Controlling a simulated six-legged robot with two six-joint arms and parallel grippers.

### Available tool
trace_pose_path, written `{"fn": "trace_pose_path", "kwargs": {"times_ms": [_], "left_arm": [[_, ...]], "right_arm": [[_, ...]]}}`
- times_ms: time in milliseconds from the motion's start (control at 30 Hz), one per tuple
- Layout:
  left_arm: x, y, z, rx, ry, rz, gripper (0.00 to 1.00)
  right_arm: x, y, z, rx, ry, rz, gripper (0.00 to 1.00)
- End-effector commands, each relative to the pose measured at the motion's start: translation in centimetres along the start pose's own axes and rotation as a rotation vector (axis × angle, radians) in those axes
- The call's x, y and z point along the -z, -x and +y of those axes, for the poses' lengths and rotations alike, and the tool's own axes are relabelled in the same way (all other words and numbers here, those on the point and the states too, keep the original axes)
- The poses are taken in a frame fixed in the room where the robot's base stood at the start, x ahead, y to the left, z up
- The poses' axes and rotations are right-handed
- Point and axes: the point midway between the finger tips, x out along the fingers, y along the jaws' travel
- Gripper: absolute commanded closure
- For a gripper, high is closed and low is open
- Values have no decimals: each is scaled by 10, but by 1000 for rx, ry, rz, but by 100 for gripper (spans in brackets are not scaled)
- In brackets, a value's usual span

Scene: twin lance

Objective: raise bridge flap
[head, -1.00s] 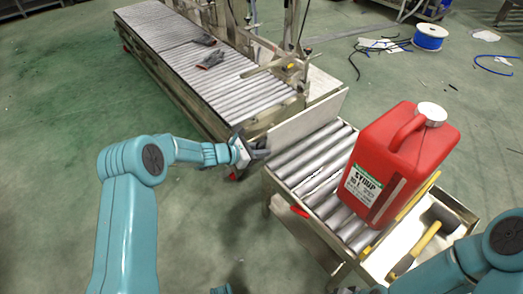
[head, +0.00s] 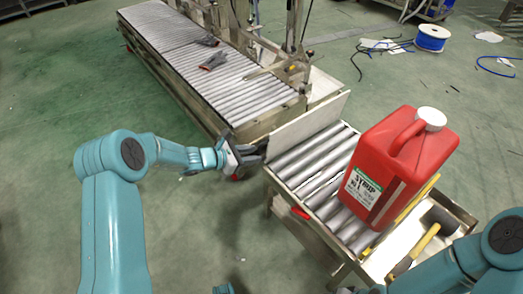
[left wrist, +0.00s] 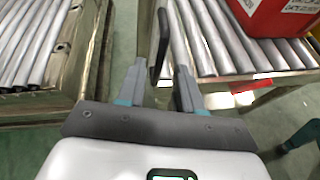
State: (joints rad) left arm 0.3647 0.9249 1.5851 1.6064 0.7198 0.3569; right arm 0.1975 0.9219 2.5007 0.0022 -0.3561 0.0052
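The bridge flap (head: 308,122) is a pale flat panel standing up at the far end of the roller cart (head: 312,168), facing the long conveyor. My left gripper (head: 256,152) is at the flap's left end, low beside the cart's corner. In the left wrist view, the two fingers (left wrist: 158,88) are apart, with a dark upright bar (left wrist: 160,45) showing between and beyond them. I cannot tell whether they touch it. My right arm enters at the lower right of the head view; its gripper does not show.
A red syrup canister (head: 402,165) stands on the cart's rollers. A hammer (head: 415,250) lies in the side tray. The long roller conveyor (head: 215,65) lies beyond a gap, with dark tools on it. A blue cable spool (head: 432,38) sits far right. The floor at left is clear.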

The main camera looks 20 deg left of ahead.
Motion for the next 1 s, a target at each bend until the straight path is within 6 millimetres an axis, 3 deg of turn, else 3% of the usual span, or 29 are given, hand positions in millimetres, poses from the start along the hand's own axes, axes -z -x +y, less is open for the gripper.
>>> {"fn": "trace_pose_path", "kwargs": {"times_ms": [33,200,400,600,1000], "left_arm": [[-4,18,2,-3,3,2,65],[-4,62,1,-2,2,1,65],[-2,96,0,1,0,1,65],[-1,108,-1,3,0,-1,65],[0,107,-1,3,-1,-1,65]], "right_arm": [[-1,9,-4,0,4,-3,43],[-5,19,-10,1,12,-13,43],[-8,26,-14,2,19,-19,43],[-8,27,-15,2,22,-21,43],[-8,27,-15,2,21,-21,43]]}}
